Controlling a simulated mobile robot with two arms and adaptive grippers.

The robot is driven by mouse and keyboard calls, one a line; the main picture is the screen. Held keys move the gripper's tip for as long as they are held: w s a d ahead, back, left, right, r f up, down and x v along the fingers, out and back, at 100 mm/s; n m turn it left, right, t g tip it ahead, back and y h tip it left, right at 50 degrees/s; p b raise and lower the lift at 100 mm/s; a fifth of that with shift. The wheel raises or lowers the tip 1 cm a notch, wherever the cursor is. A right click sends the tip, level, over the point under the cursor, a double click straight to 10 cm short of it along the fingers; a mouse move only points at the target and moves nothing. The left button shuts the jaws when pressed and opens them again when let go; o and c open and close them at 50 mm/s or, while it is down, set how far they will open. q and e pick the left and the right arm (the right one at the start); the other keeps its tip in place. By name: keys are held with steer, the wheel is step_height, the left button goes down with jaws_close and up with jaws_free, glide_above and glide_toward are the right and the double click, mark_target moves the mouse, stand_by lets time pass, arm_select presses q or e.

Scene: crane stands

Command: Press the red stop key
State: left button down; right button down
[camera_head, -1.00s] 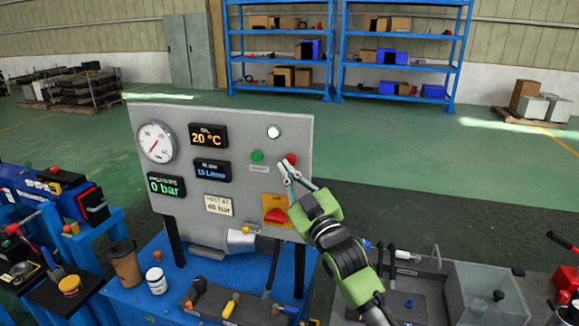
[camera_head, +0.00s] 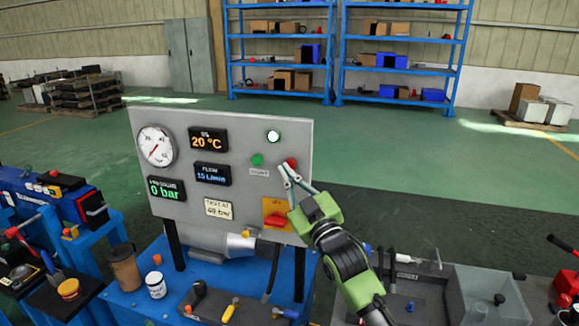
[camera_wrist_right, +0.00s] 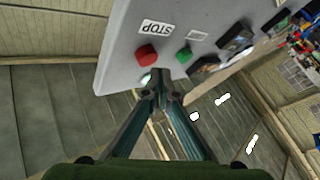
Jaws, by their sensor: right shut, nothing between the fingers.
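The red stop key (camera_head: 291,162) is a round button at the upper right of the grey control panel (camera_head: 180,118). In the right wrist view the red key (camera_wrist_right: 147,54) stands out from the panel beside its STOP label (camera_wrist_right: 157,27). My right gripper (camera_head: 284,170) is shut and empty, its fingertips close to the red key and partly covering it in the head view. In the right wrist view the fingertips (camera_wrist_right: 160,76) show just below the red key; contact cannot be made out. My left gripper is not in view.
A green button (camera_head: 257,160) sits left of the red key, with a white lamp (camera_head: 273,136) above. A red rotary switch on a yellow plate (camera_head: 276,214) is below. The blue bench (camera_head: 205,272) carries a brown cup (camera_head: 125,267) and a white jar (camera_head: 156,284).

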steer(key=shift+w, duration=0.1)
stand_by(0.4)
steer(key=shift+w+d, duration=0.15)
steer(key=shift+w, duration=0.15)
steer(key=shift+w+d+b, duration=0.15)
steer(key=shift+w+b, duration=0.15)
steer(key=shift+w, duration=0.2)
stand_by(0.9)
steer(key=shift+s, duration=0.1)
steer(key=shift+s+a+p, duration=0.3)
steer(key=shift+s+p, duration=0.25)
steer(key=shift+s, duration=0.25)
steer(key=s, duration=0.1)
steer(key=s+a+p, duration=0.1)
steer(key=s, duration=0.1)
steer(key=s+p, duration=0.1)
steer(key=shift+s+a, duration=0.25)
steer(key=shift+s, duration=0.1)
